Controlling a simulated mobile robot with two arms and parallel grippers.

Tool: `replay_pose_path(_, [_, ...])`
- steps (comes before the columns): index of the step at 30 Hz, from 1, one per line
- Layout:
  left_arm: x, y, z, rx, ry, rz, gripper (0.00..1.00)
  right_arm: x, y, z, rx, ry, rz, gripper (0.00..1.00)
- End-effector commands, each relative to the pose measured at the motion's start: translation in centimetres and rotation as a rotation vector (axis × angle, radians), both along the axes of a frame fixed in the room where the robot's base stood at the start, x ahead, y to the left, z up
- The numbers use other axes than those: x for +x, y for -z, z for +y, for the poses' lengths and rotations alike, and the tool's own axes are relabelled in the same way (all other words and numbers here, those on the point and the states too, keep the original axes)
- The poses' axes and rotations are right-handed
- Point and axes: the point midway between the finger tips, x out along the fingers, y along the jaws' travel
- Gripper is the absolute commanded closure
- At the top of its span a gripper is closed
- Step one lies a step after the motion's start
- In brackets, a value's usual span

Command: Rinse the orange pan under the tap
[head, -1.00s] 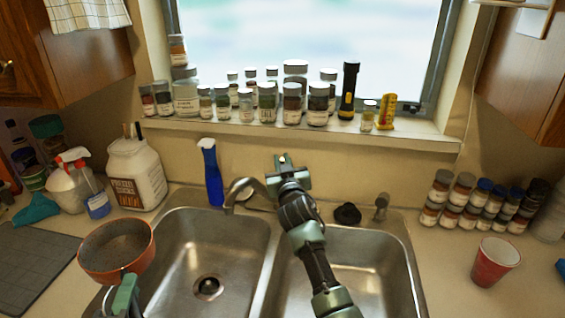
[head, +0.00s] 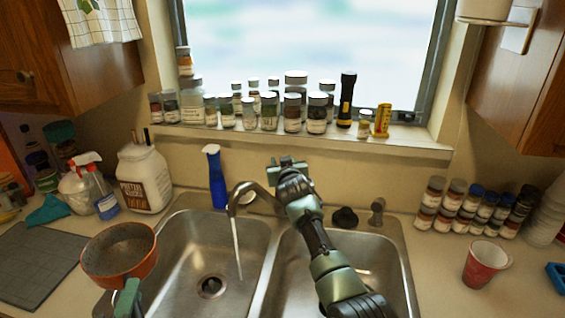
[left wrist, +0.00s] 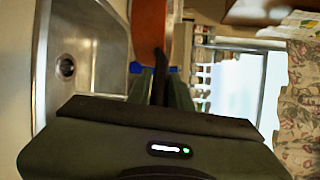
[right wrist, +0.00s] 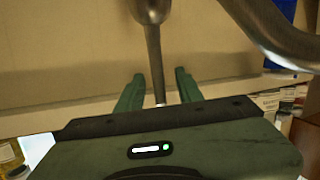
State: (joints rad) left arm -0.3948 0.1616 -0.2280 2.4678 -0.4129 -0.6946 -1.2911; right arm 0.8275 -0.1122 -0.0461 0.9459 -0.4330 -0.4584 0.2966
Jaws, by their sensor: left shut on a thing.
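The orange pan (head: 148,268) is at the left edge of the left basin, its dark inside facing up, away from the stream. My left gripper (head: 128,292) is shut on its handle, which shows dark between the fingers in the left wrist view (left wrist: 160,66). The tap (head: 246,187) is running, and a thin water stream (head: 237,248) falls into the left basin. My right gripper (head: 287,165) is behind the sink beside the tap. In the right wrist view its fingers are apart, with the slim tap lever (right wrist: 155,62) between them and gaps at both sides.
The left basin (head: 185,255) and right basin (head: 350,262) look empty. A blue spray bottle (head: 217,180) stands behind the left basin. Several jars (head: 269,110) line the sill. A red cup (head: 485,263) and spice jars (head: 470,210) stand on the right counter.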

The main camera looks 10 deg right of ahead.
Motion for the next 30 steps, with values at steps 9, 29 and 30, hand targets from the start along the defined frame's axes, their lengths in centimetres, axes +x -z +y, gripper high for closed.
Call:
replay_pose_path(9, [0.0, -0.3, 0.0, 0.001, 0.0, -0.007, 1.0, -0.1, 0.0, 0.0, 0.0, 0.001, 0.0, 0.64])
replay_pose_path(29, [0.0, 0.9, 0.0, 0.001, 0.0, -0.007, 1.0, -8.6, -1.6, 0.6, 0.001, -0.001, 0.001, 0.64])
replay_pose_path(30, [0.0, 1.1, 0.0, 0.001, 0.0, -0.007, 1.0, -9.2, -1.8, 0.7, 0.001, -0.001, 0.0, 0.64])
